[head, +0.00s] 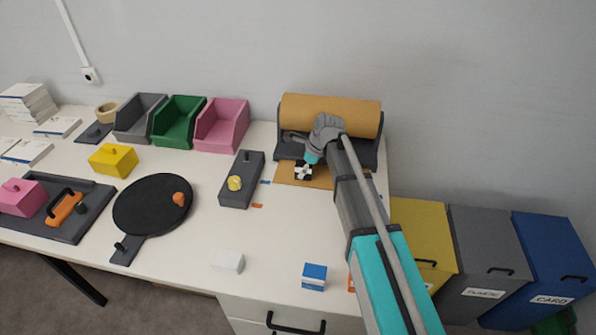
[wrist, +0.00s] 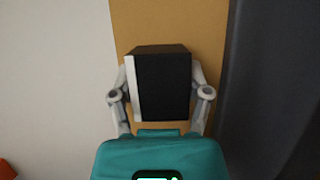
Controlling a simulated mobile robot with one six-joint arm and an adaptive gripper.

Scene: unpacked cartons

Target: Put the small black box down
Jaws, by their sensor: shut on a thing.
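The small black box (wrist: 163,88) has a white strip down its left side in the wrist view. My gripper (wrist: 161,100) is shut on it, with one finger on each side. In the head view the box (head: 303,175) is a small black and white patch below my gripper, partly covered by the fingers. It is over the brown paper sheet (head: 285,176) that comes from the roll. I cannot tell whether the box touches the paper.
A brown paper roll (head: 330,112) in a dark holder stands just behind my gripper. A dark tape dispenser (head: 242,180) is to the left. A white box (head: 229,262) and a blue-and-white box (head: 314,277) stand near the front edge. The table between them is clear.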

